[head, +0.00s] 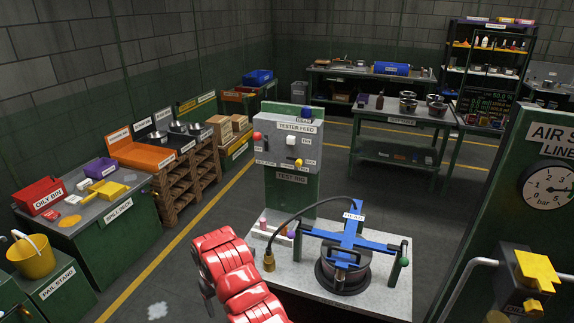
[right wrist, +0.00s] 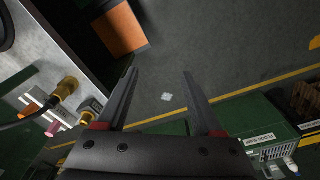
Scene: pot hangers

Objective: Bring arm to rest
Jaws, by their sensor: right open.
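My right arm, in red, rises from the bottom of the head view beside the left edge of the test bench. Its gripper (head: 205,282) shows there only as a small dark part at the arm's left side. In the right wrist view the two dark fingers of this gripper (right wrist: 159,76) stand apart with nothing between them. My left gripper is in neither view.
The bench (head: 390,290) carries a pot under a blue clamp (head: 352,240). A black hose ends in a brass fitting (head: 268,262) near my right arm; it also shows in the wrist view (right wrist: 66,87). Open floor (head: 190,270) lies left.

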